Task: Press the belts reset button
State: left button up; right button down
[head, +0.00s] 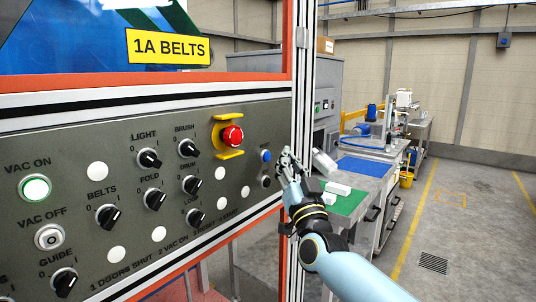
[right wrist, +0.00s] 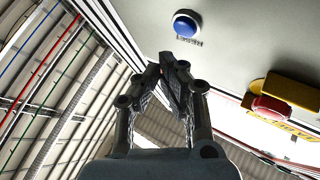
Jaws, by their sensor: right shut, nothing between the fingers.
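A blue push button (head: 266,155) sits at the right end of the grey control panel (head: 140,200), right of the red emergency stop; its label is too small to read. In the right wrist view the blue button (right wrist: 185,24) shows in a light ring, just beyond the fingertips. My right gripper (head: 284,155) is shut and empty, close to the panel's right edge and just right of the blue button. In the right wrist view its fingertips (right wrist: 168,62) are together and appear apart from the button. My left gripper is not in view.
A red emergency stop (head: 232,136) with a yellow guard (head: 229,153) sticks out left of the blue button. Several black knobs cover the panel. An upright aluminium post (head: 300,90) borders it. A workbench (head: 346,200) with a green mat stands behind my right arm.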

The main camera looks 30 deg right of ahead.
jog(key=s, duration=0.1)
jog(key=s+d+p, duration=0.1)
jog(key=s, duration=0.1)
jog(key=shift+d, duration=0.15)
dwell(0.7)
